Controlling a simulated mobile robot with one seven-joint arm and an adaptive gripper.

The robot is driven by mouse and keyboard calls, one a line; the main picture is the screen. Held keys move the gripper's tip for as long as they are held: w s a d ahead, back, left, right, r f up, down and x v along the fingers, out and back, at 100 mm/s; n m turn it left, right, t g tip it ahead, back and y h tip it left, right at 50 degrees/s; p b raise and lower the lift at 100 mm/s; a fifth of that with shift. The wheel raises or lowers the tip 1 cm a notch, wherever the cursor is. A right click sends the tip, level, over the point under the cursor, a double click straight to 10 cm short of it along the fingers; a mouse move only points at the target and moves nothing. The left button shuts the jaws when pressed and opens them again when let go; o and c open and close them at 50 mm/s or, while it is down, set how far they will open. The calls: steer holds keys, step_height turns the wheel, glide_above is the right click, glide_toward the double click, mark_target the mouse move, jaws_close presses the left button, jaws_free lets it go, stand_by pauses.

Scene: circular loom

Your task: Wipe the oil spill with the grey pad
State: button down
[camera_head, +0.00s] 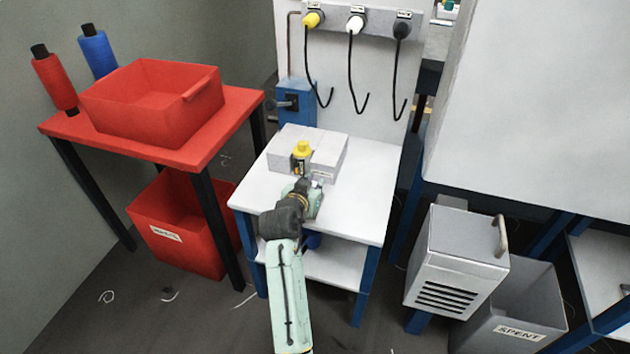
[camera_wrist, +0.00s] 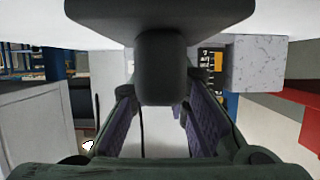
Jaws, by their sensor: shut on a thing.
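My gripper (camera_wrist: 160,110) is shut on the dark grey knob-like handle (camera_wrist: 160,75) of the grey pad (camera_wrist: 160,12). In the wrist view, which is upside down, the pad's wide flat base lies close to or on the white tabletop. The pad cannot be made out there behind my arm. I see no oil spill in either view; part of the tabletop is hidden by my arm and the pad.
Black cables (camera_head: 353,80) hang from the panel behind. A red bench (camera_head: 185,150) with a bin is left; a vented grey box (camera_head: 455,265) is right. The tabletop's right side is clear.

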steer(key=shift+w+a+b, duration=0.6)
steer(key=shift+w+a, duration=0.1)
steer(key=shift+a, duration=1.45)
steer(key=shift+w+a+b, duration=0.55)
steer(key=shift+w+a, duration=0.15)
steer(key=shift+a, duration=1.4)
steer(key=shift+w+a+b, duration=0.6)
steer(key=shift+w+a, duration=0.1)
steer(key=shift+a, duration=1.45)
steer(key=shift+f, duration=0.1)
steer(key=shift+d, duration=0.1)
steer(key=shift+s+d+p, duration=0.3)
steer(key=shift+s+d, duration=0.05)
steer(key=shift+d, duration=0.7)
steer(key=shift+s+d+p, duration=0.35)
steer(key=shift+d, duration=0.7)
steer(key=shift+s+d+p, duration=0.3)
steer(key=shift+s+d, duration=0.05)
steer(key=shift+d, duration=0.7)
steer(key=shift+s+d+p, duration=0.3)
steer(key=shift+s+d, duration=0.05)
steer(key=shift+d, duration=0.75)
steer(key=shift+s+d+p, duration=0.3)
steer(key=shift+s+d, duration=0.05)
steer(key=shift+d, duration=0.7)
steer(key=shift+s+d+p, duration=0.3)
steer(key=shift+s+d, duration=0.05)
steer(key=shift+d, duration=0.75)
steer(key=shift+r+p, duration=2.35)
steer(key=shift+r, duration=0.8)
